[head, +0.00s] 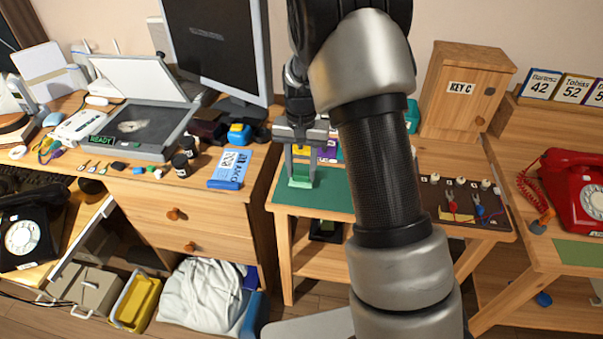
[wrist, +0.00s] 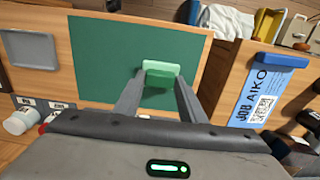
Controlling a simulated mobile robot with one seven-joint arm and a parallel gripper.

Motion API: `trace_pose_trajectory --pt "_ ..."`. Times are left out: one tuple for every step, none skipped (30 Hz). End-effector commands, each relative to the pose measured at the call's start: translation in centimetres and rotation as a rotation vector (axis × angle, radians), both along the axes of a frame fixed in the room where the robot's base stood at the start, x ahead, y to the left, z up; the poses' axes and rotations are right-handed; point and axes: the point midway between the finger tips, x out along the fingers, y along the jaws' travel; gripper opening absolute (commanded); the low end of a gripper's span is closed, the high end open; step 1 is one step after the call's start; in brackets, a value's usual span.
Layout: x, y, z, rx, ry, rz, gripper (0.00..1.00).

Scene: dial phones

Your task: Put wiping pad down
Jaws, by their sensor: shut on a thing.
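The wiping pad is a small light-green block (head: 301,183) at the left part of the dark green mat (head: 328,196) on the small wooden table. My gripper (head: 302,172) points down with its two fingers shut on the pad. In the wrist view the pad (wrist: 161,68) sits between the fingertips (wrist: 161,76), over the green mat (wrist: 108,62). I cannot tell whether the pad touches the mat or hangs just above it. My arm hides much of the table's right half.
A blue "JOB AIKO" card (head: 231,167) lies on the desk to the left. The KEY C wooden box (head: 465,92) stands behind, right of my arm. A dark board with clips (head: 462,200) and a red dial phone (head: 575,192) are to the right. Bare mat surrounds the pad.

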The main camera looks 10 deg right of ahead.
Motion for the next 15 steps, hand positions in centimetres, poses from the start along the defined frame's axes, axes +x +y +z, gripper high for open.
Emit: trace_pose_trajectory --pt "-0.01 -0.01 -0.86 0.000 0.000 0.000 0.11" --pt "0.00 -0.01 -1.05 0.000 0.000 0.000 0.11" --pt "0.01 0.00 -1.15 0.000 0.000 0.000 0.11" --pt "0.01 0.00 -1.14 0.001 -0.001 0.000 0.11" --pt "0.02 0.00 -1.10 0.001 -0.001 0.000 0.11" --pt "0.02 0.00 -1.06 0.001 -0.001 0.000 0.11" --pt "0.02 0.00 -1.06 0.001 -0.001 0.000 0.11" --pt "0.02 0.00 -1.06 0.001 -0.001 0.000 0.11" --pt "0.01 0.00 -1.06 0.001 -0.001 0.000 0.11" --pt "0.01 0.00 -1.11 0.001 -0.001 0.000 0.11" --pt "0.01 0.00 -1.20 0.001 -0.001 0.000 0.11" --pt "0.00 0.00 -1.35 0.001 0.000 0.000 0.11" --pt "0.00 0.00 -1.47 0.001 0.000 0.000 0.11" --pt "0.00 0.01 -1.47 0.001 0.000 0.000 0.38" --pt "0.00 0.01 -1.39 0.001 0.000 0.000 0.45"
